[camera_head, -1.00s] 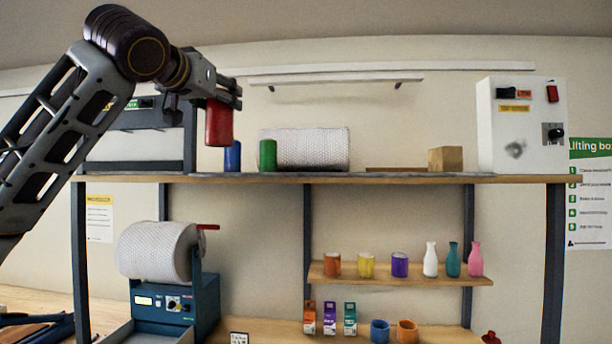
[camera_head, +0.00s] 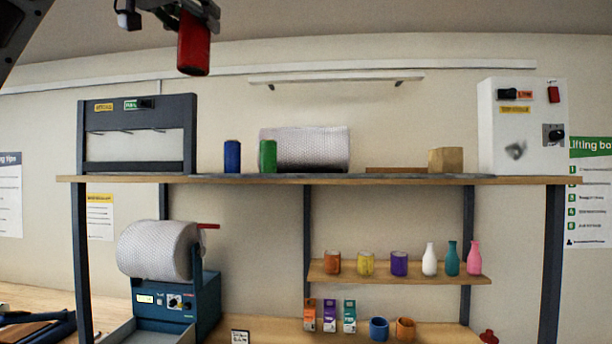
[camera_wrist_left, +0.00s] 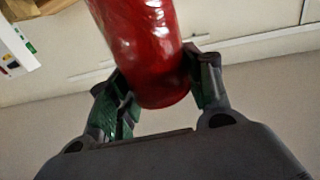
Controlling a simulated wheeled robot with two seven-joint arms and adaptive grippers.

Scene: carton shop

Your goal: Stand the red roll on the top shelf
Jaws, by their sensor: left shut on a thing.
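The red roll (camera_head: 194,46) hangs upright in my left gripper (camera_head: 196,12), high above the top shelf (camera_head: 390,180) and well clear of it. In the left wrist view the red roll (camera_wrist_left: 145,45) sits between the two green-padded fingers of the left gripper (camera_wrist_left: 160,90), which are shut on it. On the top shelf a blue roll (camera_head: 232,157) and a green roll (camera_head: 268,157) stand upright side by side. My right gripper is not in view.
A dark frame (camera_head: 138,135) stands at the shelf's left end. A large white roll (camera_head: 312,148) lies behind the green roll. A cardboard box (camera_head: 446,160) and a white control box (camera_head: 522,126) stand to the right. Bare shelf shows between frame and blue roll.

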